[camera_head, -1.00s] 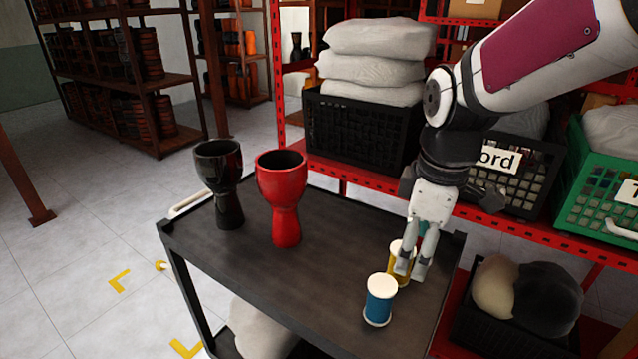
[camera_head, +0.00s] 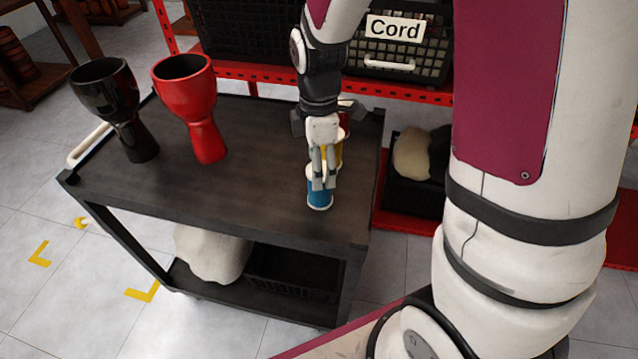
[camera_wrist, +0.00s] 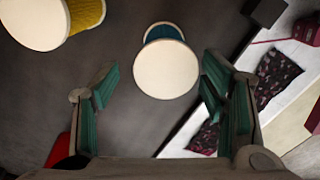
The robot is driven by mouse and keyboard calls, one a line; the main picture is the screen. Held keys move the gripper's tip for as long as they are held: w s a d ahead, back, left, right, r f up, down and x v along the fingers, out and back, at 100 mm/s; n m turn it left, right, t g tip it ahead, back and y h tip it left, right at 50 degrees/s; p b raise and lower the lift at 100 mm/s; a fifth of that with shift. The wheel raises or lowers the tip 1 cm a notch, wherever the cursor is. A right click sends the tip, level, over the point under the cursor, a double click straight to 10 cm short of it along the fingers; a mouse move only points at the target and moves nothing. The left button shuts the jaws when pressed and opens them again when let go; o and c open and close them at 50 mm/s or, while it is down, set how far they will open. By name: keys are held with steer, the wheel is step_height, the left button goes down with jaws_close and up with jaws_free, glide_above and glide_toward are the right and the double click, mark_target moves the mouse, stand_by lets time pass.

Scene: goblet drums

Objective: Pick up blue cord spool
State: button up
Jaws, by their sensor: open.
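The blue cord spool (camera_head: 319,198) stands upright on the dark cart top near its front right part. In the wrist view its white round top (camera_wrist: 166,62) faces the camera, with a strip of blue cord (camera_wrist: 163,33) behind it. My gripper (camera_head: 323,180) points down over the spool, and its fingers partly hide it in the head view. In the wrist view my gripper (camera_wrist: 155,92) is open, with one finger to each side of the spool's lower edge and a gap on both sides. A yellow cord spool (camera_head: 338,150) stands just behind it, also visible in the wrist view (camera_wrist: 85,14).
A red goblet drum (camera_head: 190,98) and a black goblet drum (camera_head: 112,100) stand on the cart's (camera_head: 240,195) left part. Another spool, mostly hidden, stands behind the yellow one. The cart's middle is clear.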

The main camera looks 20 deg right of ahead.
steer(key=shift+s+d+f, duration=0.1)
steer(key=shift+s+f, duration=0.05)
steer(key=shift+f, duration=1.2)
steer(key=shift+s+f, duration=0.15)
steer(key=shift+f, duration=1.2)
steer(key=c, duration=1.3)
